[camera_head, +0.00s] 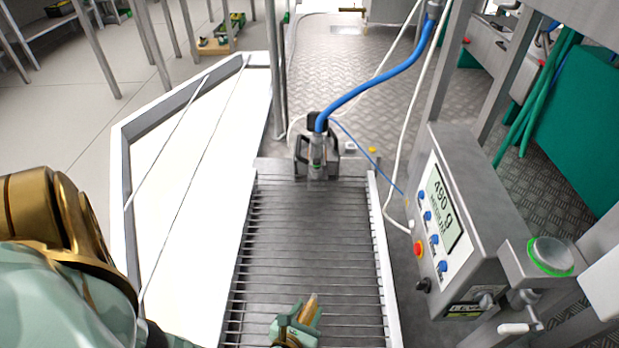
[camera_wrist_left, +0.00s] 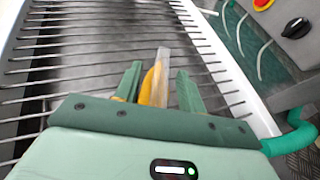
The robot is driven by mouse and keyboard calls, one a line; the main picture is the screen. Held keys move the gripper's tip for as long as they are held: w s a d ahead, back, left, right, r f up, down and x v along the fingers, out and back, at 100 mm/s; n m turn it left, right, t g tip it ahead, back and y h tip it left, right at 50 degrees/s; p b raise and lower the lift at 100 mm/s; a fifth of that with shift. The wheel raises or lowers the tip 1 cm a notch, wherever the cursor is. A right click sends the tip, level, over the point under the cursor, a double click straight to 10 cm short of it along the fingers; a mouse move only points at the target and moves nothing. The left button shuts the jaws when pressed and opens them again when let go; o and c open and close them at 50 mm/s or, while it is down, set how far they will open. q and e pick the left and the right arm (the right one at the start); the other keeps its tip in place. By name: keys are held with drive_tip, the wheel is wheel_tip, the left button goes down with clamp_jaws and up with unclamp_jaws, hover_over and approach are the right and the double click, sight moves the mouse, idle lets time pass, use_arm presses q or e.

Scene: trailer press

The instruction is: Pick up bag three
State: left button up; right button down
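A small clear bag with yellow-orange contents (camera_wrist_left: 155,82) stands out between the fingers of my left gripper (camera_wrist_left: 158,88) in the left wrist view. The fingers are apart, one on each side of the bag, with a visible gap on the right side. In the head view, the left gripper (camera_head: 296,330) is at the bottom centre, over the wire-slatted rack (camera_head: 300,240), with the bag (camera_head: 309,308) showing at its tip. No number is legible on the bag. The bag's lower end is hidden by the gripper. My right gripper is not in view.
A grey control box with a display (camera_head: 445,210), buttons and a red knob stands right of the rack. A nozzle with a blue hose (camera_head: 375,80) is at the rack's far end. A white tray (camera_head: 190,150) lies to the left. The rack's middle looks clear.

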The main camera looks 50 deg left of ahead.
use_arm(q)
clamp_jaws()
idle(1.4)
